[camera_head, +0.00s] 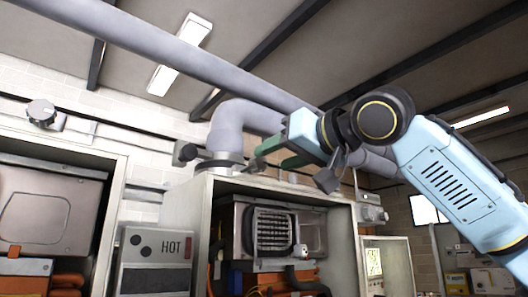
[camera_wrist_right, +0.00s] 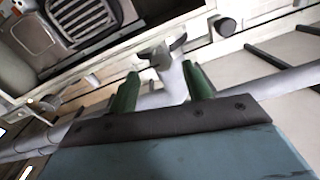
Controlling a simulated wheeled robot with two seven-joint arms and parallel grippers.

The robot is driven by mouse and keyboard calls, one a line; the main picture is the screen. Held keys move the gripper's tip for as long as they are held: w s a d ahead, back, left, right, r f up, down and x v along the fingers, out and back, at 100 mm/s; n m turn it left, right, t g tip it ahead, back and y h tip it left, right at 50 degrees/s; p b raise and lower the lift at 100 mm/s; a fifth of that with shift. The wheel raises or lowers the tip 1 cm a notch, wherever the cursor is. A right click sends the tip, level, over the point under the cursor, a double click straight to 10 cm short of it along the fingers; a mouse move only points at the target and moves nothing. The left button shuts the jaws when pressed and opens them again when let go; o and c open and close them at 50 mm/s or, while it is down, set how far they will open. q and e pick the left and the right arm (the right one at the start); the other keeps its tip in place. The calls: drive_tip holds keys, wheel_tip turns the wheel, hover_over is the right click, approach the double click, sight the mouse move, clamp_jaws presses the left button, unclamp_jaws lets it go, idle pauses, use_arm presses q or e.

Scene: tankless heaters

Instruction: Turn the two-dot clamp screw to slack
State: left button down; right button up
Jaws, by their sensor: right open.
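The two-dot mark shows as two black dots on a grey panel (camera_head: 155,258) that also reads HOT, left of the middle heater cabinet (camera_head: 200,225). Above that cabinet a grey flue pipe (camera_head: 228,125) bends down into a dark clamp band (camera_head: 218,163). A dark knob-like part (camera_head: 185,153) sits left of the band; I cannot tell if it is the screw. My right gripper (camera_head: 262,157) is open, its green fingers right of the pipe. In the wrist view its fingers (camera_wrist_right: 160,72) stand apart with a grey pipe beyond them. My left gripper is not in view.
A left heater cabinet (camera_head: 118,190) has a round grey knob-like part (camera_head: 41,113) above it. A long grey duct (camera_head: 160,45) runs overhead. The middle cabinet is open, with a vented unit (camera_head: 272,232) inside. Another cabinet (camera_head: 388,262) stands at the right.

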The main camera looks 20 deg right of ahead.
sight(262, 161)
drive_tip(key=shift+p+x, duration=0.6)
drive_tip(key=shift+x, duration=1.55)
drive_tip(key=shift+s, duration=0.1)
drive_tip(key=shift+c, duration=0.3)
drive_tip(key=c, duration=0.9)
drive_tip(key=shift+n, duration=0.3)
drive_tip(key=n, duration=0.9)
drive_tip(key=shift+r+n, duration=0.1)
drive_tip(key=shift+n, duration=0.3)
drive_tip(key=shift+a+n, duration=0.1)
drive_tip(key=shift+n, duration=1.7)
